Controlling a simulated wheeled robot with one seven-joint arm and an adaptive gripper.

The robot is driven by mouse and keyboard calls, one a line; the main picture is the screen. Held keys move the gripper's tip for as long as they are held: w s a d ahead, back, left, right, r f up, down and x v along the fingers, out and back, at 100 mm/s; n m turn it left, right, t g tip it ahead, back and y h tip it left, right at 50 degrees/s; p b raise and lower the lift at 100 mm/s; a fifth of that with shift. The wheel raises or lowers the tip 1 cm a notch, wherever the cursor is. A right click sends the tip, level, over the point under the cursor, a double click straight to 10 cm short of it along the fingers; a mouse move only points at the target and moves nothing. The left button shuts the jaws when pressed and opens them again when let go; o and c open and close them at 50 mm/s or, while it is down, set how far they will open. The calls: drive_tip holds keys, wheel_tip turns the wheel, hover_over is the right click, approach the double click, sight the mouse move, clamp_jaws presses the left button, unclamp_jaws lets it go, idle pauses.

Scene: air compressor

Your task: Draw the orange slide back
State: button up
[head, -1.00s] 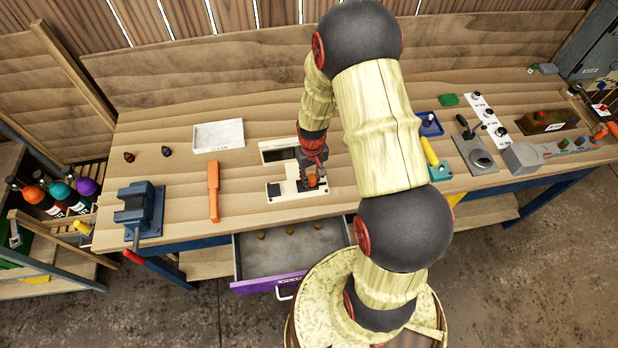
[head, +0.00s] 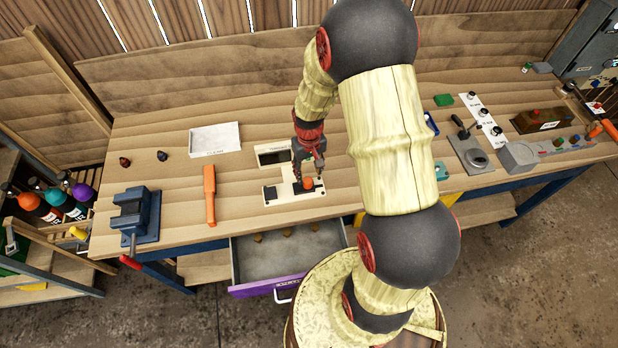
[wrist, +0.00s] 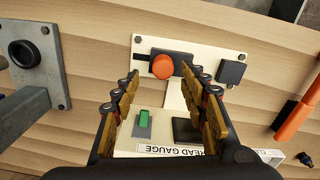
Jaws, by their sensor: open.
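The orange slide (head: 308,183) is a round orange knob on a cream panel (head: 284,198) on the workbench. In the wrist view the orange knob (wrist: 163,66) sits about midway along a short dark slot, just beyond the fingertips. My gripper (head: 309,163) is above and slightly behind the knob in the head view. In the wrist view my gripper (wrist: 161,78) has its two fingers spread wide, with nothing held between them. The knob appears clear of both fingers.
An orange-handled tool (head: 210,194) and a blue vise (head: 135,213) lie left. An open drawer (head: 265,287) juts out below the bench.

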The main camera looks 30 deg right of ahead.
sight(309, 180)
wheel_tip(309, 180, up, 7)
drive_tip(key=shift+f, duration=0.15)
idle(0.5)
drive_tip(key=shift+s, duration=0.15)
